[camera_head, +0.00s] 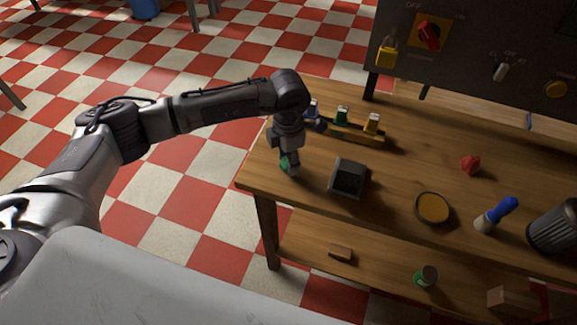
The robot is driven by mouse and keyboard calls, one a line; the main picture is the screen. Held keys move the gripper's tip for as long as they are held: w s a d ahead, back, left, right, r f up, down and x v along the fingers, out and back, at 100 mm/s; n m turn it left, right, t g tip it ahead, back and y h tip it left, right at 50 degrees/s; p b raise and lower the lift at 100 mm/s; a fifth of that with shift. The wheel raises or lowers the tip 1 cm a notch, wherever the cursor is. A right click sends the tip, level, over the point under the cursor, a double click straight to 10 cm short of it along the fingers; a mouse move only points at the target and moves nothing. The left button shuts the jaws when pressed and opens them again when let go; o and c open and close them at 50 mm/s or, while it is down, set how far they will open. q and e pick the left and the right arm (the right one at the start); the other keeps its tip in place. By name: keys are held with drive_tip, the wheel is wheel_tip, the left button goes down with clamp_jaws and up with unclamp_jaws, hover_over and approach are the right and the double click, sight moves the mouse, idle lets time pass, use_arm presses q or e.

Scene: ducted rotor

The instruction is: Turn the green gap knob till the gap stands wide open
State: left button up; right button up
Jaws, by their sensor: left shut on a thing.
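My left gripper (288,167) points down at the left end of the wooden table. It is shut on a small green piece, which looks like the green gap knob (284,162). The fingers hide much of the knob, and I cannot make out its angle. The gap itself cannot be made out in this view. My right gripper is not in view.
Close right of the gripper stands a dark open-topped box (347,178). Behind it is a yellow rack with blue, green and yellow-topped items (342,117). A yellow round dish (432,207), red lump (470,164) and blue-handled brush (496,214) lie right. A control panel (470,50) stands behind.

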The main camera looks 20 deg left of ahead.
use_arm(q)
drive_tip(key=m+b, duration=0.6)
drive_tip(key=b, duration=0.1)
drive_tip(key=shift+f, duration=0.15)
drive_tip(key=shift+r+m+b, duration=0.2)
drive_tip(key=shift+m+b, duration=1.3)
drive_tip(key=shift+m, duration=0.2)
drive_tip(key=o, duration=1.1)
drive_tip(key=shift+o, duration=0.2)
drive_tip(key=shift+r, duration=0.1)
wheel_tip(320, 180, up, 12)
